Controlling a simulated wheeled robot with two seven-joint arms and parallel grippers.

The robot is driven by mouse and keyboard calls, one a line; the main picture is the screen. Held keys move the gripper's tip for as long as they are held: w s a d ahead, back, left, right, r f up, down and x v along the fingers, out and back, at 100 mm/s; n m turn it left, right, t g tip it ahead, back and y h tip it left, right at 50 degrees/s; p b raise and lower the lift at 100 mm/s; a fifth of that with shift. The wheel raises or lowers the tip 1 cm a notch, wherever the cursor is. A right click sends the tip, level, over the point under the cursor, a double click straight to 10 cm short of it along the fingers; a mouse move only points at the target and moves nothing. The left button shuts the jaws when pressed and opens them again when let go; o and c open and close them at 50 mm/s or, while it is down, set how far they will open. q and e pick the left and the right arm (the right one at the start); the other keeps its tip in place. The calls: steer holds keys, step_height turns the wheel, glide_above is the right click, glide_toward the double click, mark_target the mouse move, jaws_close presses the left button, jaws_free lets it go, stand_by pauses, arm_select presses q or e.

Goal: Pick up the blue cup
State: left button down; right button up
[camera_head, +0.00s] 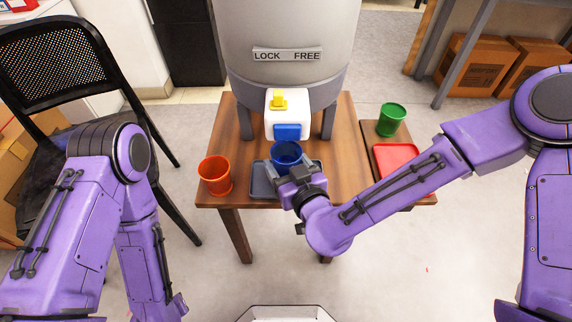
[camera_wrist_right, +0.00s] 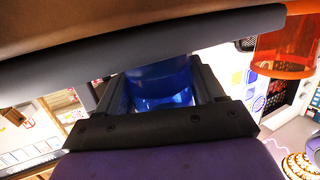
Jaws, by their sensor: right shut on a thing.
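The blue cup (camera_head: 287,155) stands upright at the middle of the wooden table, by the grey tray and below the dispenser's blue lever. My right gripper (camera_head: 292,174) reaches it from the front and is shut on it. In the right wrist view the blue cup (camera_wrist_right: 160,80) sits between the two dark fingers (camera_wrist_right: 163,92). Whether the cup's base touches the tray is hidden by the gripper. My left arm hangs at the left of the head view, and its gripper is not visible.
An orange cup (camera_head: 215,177) stands left on the table. A grey tray (camera_head: 263,182) lies under my right gripper. A green cup (camera_head: 390,119) and a red tray (camera_head: 397,160) are at the right. The large grey dispenser (camera_head: 290,60) stands behind. A black chair (camera_head: 75,60) is at left.

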step_height(320, 180, up, 2)
steer(key=shift+p, duration=0.35)
steer(key=s, duration=0.1)
steer(key=s+d, duration=0.1)
steer(key=s, duration=0.1)
steer(key=s+d, duration=0.1)
steer(key=s, duration=0.1)
steer(key=shift+f, duration=0.2)
steer(key=f+p+v, duration=0.2)
steer(key=p+v, duration=1)
steer(key=shift+s+d+f, duration=0.15)
steer(key=shift+s+d, duration=0.05)
steer(key=shift+s, duration=0.15)
stand_by(1.6)
